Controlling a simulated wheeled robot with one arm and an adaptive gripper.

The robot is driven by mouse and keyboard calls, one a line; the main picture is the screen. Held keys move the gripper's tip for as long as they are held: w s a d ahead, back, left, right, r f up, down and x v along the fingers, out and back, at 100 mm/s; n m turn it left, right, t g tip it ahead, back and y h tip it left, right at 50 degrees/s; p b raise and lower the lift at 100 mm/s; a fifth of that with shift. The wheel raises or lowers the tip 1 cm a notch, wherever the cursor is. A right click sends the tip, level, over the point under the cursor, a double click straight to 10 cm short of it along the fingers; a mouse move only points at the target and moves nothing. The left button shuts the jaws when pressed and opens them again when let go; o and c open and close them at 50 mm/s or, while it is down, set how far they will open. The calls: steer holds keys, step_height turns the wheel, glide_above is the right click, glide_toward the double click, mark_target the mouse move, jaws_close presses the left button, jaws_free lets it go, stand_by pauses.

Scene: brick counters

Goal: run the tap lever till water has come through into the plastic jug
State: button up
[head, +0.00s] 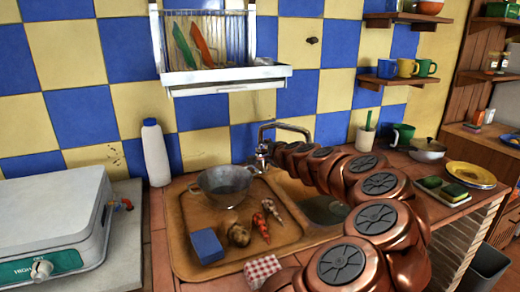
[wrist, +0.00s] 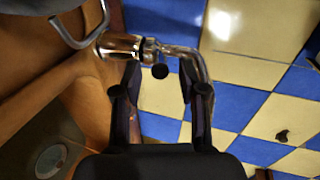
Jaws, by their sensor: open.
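The chrome tap (head: 262,152) rises at the back of the sink, its spout (head: 285,125) bent to the right; it shows again in the wrist view (wrist: 122,46). My gripper (wrist: 163,78) is open, its two dark fingers reaching to the tap. In the head view my copper arm hides the gripper. I see no running water. I cannot make out a plastic jug; part of the basin is hidden behind my arm.
A grey two-handled colander (head: 226,186) stands on the brown sink board, left of the tap. A blue sponge (head: 207,246) and some food lie nearer. A white bottle (head: 155,153) stands at the wall. A dish rack (head: 225,78) hangs above. The basin (head: 325,209) is partly visible.

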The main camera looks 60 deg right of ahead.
steer(key=shift+x, duration=2.7)
steer(key=shift+c, duration=0.2)
jaws_close()
